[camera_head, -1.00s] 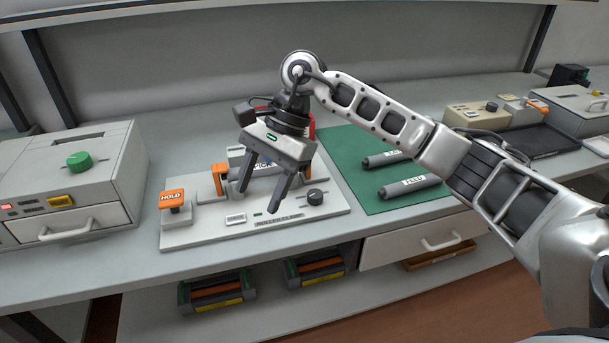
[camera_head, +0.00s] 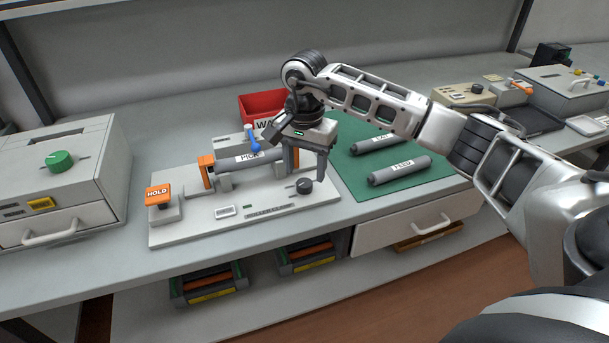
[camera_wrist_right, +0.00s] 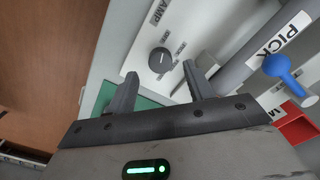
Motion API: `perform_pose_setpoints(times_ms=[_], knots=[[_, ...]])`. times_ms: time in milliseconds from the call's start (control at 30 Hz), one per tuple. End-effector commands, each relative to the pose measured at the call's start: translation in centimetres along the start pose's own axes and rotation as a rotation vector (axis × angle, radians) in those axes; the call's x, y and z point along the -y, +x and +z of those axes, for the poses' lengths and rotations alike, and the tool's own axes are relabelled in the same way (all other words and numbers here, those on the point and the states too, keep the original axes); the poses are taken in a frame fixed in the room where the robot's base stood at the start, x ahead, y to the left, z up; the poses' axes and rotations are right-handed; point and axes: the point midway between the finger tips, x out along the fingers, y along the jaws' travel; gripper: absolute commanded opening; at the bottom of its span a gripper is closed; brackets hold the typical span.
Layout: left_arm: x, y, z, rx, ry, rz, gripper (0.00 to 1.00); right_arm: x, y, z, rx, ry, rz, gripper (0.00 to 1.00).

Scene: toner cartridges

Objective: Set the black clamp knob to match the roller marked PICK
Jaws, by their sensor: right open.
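The grey roller marked PICK (camera_head: 248,166) lies in the light grey fixture (camera_head: 190,234), between an orange end block and my right gripper. The black clamp knob (camera_head: 304,186) sits at the fixture's right front. In the right wrist view the knob (camera_wrist_right: 160,61) is round with a white line on top; which setting it marks is too small to read. My right gripper (camera_head: 307,176) is open above the knob, fingers pointing down. In the right wrist view its fingertips (camera_wrist_right: 160,72) frame the knob's near side, with nothing between them. My left gripper is not in view.
A blue-handled lever (camera_head: 252,140) stands behind the PICK roller, near a red bin (camera_head: 256,104). An orange HOLD button (camera_head: 158,195) is at the fixture's left. A FEED roller (camera_head: 398,171) and another roller lie on the green mat (camera_head: 350,188) to the right.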

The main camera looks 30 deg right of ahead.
Motion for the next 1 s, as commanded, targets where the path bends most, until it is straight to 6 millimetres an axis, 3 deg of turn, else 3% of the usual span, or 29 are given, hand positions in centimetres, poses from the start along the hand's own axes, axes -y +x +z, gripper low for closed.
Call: perform_pose_setpoints(times_ms=[233, 600, 767, 1000], knots=[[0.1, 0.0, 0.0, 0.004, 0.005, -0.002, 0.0, 0.0, 3.0, 0.1, 0.001, -0.001, 0.0, 0.52], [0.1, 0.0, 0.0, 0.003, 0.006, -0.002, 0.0, 0.0, 3.5, 0.1, 0.0, -0.001, -0.001, 0.52], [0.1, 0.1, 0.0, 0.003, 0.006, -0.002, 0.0, 0.0, 3.5, 0.1, 0.0, -0.001, -0.001, 0.08], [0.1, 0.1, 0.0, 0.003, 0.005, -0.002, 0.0, 0.0, 3.5, 0.0, 0.0, 0.007, -0.001, 0.08]])
